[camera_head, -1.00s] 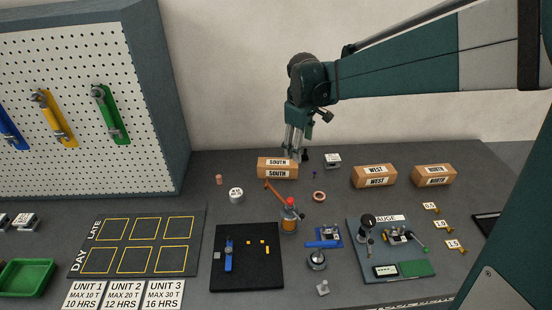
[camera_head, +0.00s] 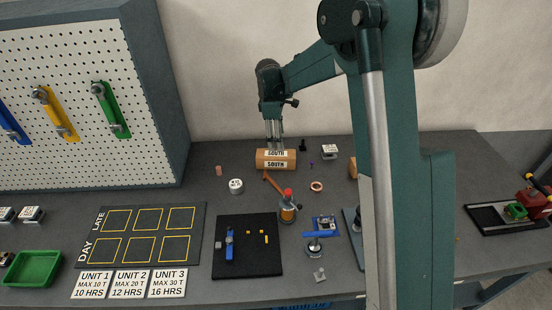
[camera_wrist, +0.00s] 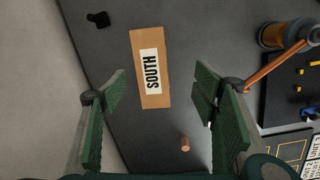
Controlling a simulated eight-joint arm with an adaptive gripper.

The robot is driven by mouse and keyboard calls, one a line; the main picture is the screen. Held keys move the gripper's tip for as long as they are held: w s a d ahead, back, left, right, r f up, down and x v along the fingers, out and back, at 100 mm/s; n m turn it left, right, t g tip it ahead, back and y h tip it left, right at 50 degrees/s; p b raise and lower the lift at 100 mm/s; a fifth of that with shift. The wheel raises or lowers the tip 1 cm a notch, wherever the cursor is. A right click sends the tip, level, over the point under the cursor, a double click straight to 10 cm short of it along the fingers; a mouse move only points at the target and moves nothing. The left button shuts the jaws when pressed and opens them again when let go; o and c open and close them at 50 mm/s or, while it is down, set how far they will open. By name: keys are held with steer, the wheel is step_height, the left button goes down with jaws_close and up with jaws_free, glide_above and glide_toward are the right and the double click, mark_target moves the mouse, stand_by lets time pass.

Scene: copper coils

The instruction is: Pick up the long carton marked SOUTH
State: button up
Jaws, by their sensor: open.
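The long brown carton marked SOUTH (camera_head: 276,164) lies on the grey bench near the wall, with white labels on its top and front. My gripper (camera_head: 274,143) is at the carton's back edge in the head view, fingers pointing down; I cannot tell there whether they touch it. In the wrist view the carton (camera_wrist: 151,68) lies ahead of and between the spread green-padded fingers of my gripper (camera_wrist: 160,92). The carton's long side runs up and down in that picture. The gripper is open and holds nothing.
A copper piece (camera_head: 219,171) stands left of the carton. A bottle-like tool with an orange handle (camera_head: 287,209) stands in front. A small black object (camera_head: 303,145) and a silver block (camera_head: 330,151) are to the right. My arm hides the bench further right.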

steer(key=n+p, duration=0.1)
steer(key=n, duration=0.1)
glide_above(276, 154)
steer(key=a, duration=0.2)
steer(key=shift+g, duration=0.3)
steer(key=shift+w+d+f, duration=0.1)
steer(key=shift+w+f, duration=0.05)
steer(key=shift+f, duration=1.1)
steer(key=shift+w+d+f, duration=0.1)
steer(key=shift+w+f, duration=0.05)
steer(key=shift+f, duration=1.05)
steer(key=shift+f+m, duration=0.1)
steer(key=shift+m, duration=0.2)
steer(key=shift+d+f, duration=0.25)
steer(key=shift+f, duration=0.95)
steer(key=shift+s+d+f, duration=0.1)
steer(key=shift+d+f, duration=0.1)
steer(key=shift+f, duration=0.65)
steer(key=shift+d+f, duration=0.15)
steer(key=shift+f, duration=0.7)
steer(key=shift+s+d+f, duration=0.1)
steer(key=shift+d+f, duration=0.1)
steer(key=shift+f, duration=0.65)
steer(key=shift+c, duration=0.5)
steer(key=c, duration=1.1)
